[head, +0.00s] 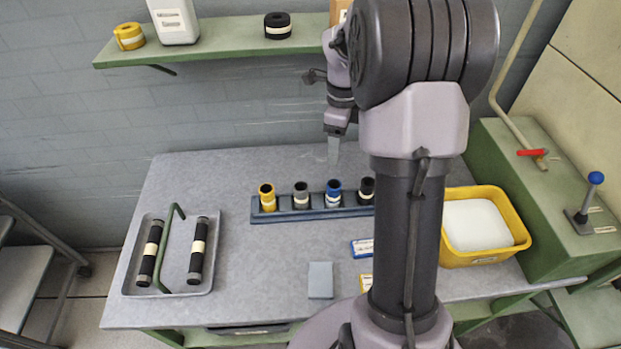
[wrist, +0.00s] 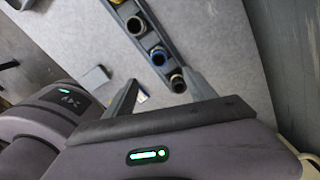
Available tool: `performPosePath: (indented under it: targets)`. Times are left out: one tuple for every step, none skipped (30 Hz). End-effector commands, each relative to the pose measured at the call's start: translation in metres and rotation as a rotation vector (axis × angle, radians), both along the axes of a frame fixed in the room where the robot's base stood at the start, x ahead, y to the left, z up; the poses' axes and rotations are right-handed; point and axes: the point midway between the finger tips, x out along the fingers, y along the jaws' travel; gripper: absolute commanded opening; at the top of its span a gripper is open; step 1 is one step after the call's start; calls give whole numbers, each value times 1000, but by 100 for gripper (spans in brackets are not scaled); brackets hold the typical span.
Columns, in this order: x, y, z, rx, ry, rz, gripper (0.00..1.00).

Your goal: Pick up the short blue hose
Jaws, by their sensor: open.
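The short blue hose (head: 333,188) stands upright in a dark rack (head: 290,216) on the grey table, between a grey hose (head: 301,190) and a black hose (head: 367,187). In the wrist view the blue hose (wrist: 158,56) shows its open top, with the black hose (wrist: 178,84) nearer my fingers. My gripper (head: 334,150) is above and behind the rack, pointing down. In the wrist view its fingers (wrist: 162,90) are spread apart with nothing held between them. My arm partly hides the rack's right end in the head view.
A yellow hose (head: 267,193) stands at the rack's left end. A tray (head: 172,291) with two black hoses and a green handle is on the left. A yellow bin (head: 487,257) is on the right. A shelf (head: 220,42) hangs behind. Small boxes lie in front of the rack.

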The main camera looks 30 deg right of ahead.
Motion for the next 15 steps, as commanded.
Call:
performPosePath:
  targets:
    - [-1,1,-18,2,4,1,65]
    - [-1,1,-27,1,3,2,65]
    - [-1,1,-41,2,4,2,65]
    - [-1,1,-51,3,4,2,65]
    - [-1,1,-60,2,3,3,65]
    - [-1,1,-72,2,3,4,65]
    - [-1,1,-80,2,4,4,65]
    - [-1,1,-87,2,3,4,65]
    - [-1,1,-95,2,2,3,65]
    - [-1,1,-100,2,1,4,65]
    - [-1,2,-105,2,1,4,65]
    - [-1,1,-108,1,1,5,65]
    - [-1,1,-110,0,0,5,65]
    - [-1,1,-112,0,0,5,65]
    - [-1,2,-115,1,1,5,65]
